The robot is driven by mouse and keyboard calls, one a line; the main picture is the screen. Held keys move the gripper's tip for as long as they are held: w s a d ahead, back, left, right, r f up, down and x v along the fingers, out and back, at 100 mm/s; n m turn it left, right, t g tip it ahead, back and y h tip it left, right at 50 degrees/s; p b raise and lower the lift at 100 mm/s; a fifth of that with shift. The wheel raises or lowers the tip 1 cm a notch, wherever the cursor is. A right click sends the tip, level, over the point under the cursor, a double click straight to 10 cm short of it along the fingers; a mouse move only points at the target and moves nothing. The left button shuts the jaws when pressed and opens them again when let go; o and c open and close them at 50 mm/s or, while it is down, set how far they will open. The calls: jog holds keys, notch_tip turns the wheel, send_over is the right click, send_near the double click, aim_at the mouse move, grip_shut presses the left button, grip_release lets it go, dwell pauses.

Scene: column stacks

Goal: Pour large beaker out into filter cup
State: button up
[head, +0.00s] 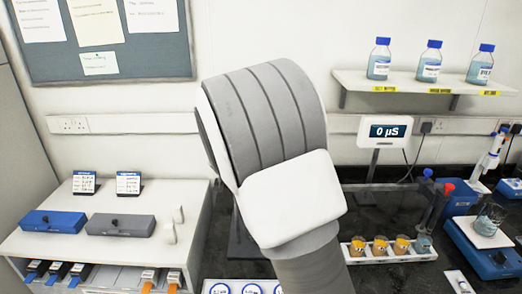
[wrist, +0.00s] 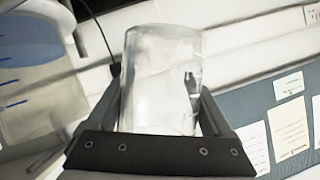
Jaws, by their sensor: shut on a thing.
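In the wrist view, a clear glass beaker (wrist: 162,80), which I take to be the large beaker, is between the fingers of my gripper (wrist: 161,106). My gripper is shut on it. I cannot make out liquid in it. A large see-through vessel with blue graduation lines (wrist: 35,95) fills the left edge of this view, apart from the beaker. It may be the filter cup; its rim and contents are not clear. In the head view my arm hides my gripper, the held beaker and the area behind.
The room looks turned over in the wrist view, with the notice board (wrist: 262,118) low at the right. In the head view, a conductivity display (head: 386,131) reads 0 µS. A rack of amber-filled cups (head: 390,258) and a small beaker (head: 489,220) on a blue balance (head: 480,250) stand right.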

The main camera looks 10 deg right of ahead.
jog(key=shift+a+f, duration=0.15)
jog(key=shift+f, duration=0.55)
jog(key=shift+a+r+n+p, duration=0.15)
jog(key=shift+n+p, duration=0.15)
jog(key=shift+p, duration=0.4)
jog(key=h+p, duration=0.1)
jog(key=p, duration=0.2)
jog(key=f+n+p, duration=0.1)
jog(key=p, duration=0.2)
jog(key=shift+w+a+g+h, duration=0.1)
jog(key=shift+a+g+h, duration=0.2)
jog(key=shift+a+h, duration=0.1)
jog(key=shift+a+f+n+h, duration=0.15)
jog(key=shift+f+n+h, duration=0.2)
jog(key=shift+n, duration=0.15)
